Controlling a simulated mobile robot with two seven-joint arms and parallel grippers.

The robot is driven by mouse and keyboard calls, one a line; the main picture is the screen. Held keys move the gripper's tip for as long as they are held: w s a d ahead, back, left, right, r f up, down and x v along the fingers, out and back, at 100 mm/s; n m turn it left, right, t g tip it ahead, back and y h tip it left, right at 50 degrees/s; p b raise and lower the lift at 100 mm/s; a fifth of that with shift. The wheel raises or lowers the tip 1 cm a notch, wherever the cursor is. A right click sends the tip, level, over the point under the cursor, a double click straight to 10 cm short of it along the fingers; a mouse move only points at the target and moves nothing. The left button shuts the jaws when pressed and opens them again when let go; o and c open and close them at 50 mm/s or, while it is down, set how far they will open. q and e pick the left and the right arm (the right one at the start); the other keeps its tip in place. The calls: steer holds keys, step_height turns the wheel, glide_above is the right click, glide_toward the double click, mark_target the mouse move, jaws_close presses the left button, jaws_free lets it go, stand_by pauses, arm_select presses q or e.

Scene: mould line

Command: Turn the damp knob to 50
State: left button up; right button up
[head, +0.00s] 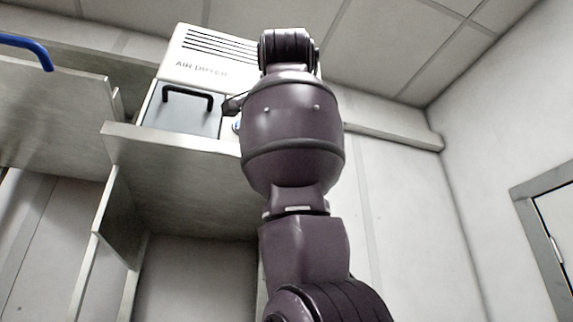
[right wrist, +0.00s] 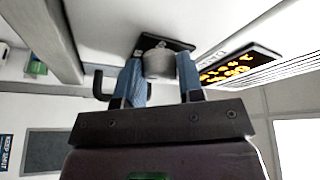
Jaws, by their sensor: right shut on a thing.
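The air dryer (head: 210,62) is a white box with a slatted vent, on a shelf at the upper middle of the head view. In the right wrist view a round grey knob (right wrist: 158,62) stands on a small dark plate (right wrist: 178,43). My right gripper (right wrist: 160,78) is shut on this knob, with one blue finger on each side. The knob's scale and pointer cannot be read, nor can I see its label. In the head view my right arm hides the knob and most of the gripper. My left gripper is in neither view.
A lit orange display (right wrist: 238,68) is beside the knob, its text unreadable. The dryer's grey front (head: 181,118) has a black handle (head: 187,92). The metal shelf (head: 185,146) runs below. A blue handle (head: 38,50) is at far left, a door frame (head: 535,225) at right.

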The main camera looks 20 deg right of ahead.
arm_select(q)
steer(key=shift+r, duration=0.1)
arm_select(e)
steer(key=o, duration=0.9)
steer(key=shift+s, duration=0.1)
arm_select(q)
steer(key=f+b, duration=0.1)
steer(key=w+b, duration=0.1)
steer(key=b, duration=0.1)
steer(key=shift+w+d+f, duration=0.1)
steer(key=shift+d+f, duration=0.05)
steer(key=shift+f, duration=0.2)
arm_select(e)
steer(key=v, duration=1)
steer(key=shift+s, duration=0.35)
steer(key=shift+f, duration=0.1)
